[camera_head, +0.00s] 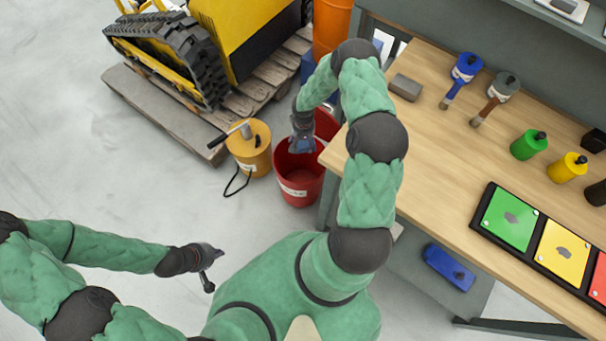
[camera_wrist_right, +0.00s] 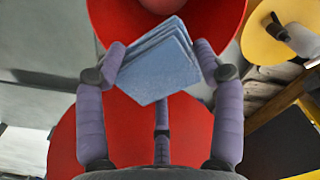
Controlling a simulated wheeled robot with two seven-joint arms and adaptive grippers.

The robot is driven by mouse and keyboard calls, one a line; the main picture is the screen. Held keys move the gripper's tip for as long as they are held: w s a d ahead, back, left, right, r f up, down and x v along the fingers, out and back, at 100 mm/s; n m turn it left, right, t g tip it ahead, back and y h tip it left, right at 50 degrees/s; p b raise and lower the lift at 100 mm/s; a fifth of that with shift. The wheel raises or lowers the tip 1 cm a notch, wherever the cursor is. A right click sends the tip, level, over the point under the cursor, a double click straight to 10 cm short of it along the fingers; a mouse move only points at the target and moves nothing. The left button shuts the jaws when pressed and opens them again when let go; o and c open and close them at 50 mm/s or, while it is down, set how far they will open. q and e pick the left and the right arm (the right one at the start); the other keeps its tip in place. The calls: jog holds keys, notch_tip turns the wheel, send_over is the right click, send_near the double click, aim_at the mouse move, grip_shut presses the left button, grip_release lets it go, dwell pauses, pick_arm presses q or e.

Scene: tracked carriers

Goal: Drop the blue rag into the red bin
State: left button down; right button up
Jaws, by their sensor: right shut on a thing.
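The blue rag (camera_head: 303,146) is a folded square pad, seen clearly in the right wrist view (camera_wrist_right: 160,68). My right gripper (camera_head: 302,141) is shut on it, with one finger at each side of the rag in the wrist view (camera_wrist_right: 160,50). It holds the rag above the red bin (camera_head: 299,190), which is open-topped, upright on the floor and has a white label. A second red round container (camera_head: 327,124) shows just behind, partly hidden by my right arm. My left gripper (camera_head: 211,266) is empty over the floor, its fingers apart.
A yellow-orange canister (camera_head: 250,152) with a hose stands left of the bin. A wooden pallet (camera_head: 165,118) carries a tracked machine behind. The workbench (camera_head: 440,130) edge is close on the right, with brushes, coloured bottles and trays.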

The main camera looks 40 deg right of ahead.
jog(key=shift+f+b, duration=1.25)
jog(key=shift+f, duration=1.3)
jog(key=o, duration=1.2)
notch_tip(320, 180, up, 12)
jog(key=shift+r, duration=0.1)
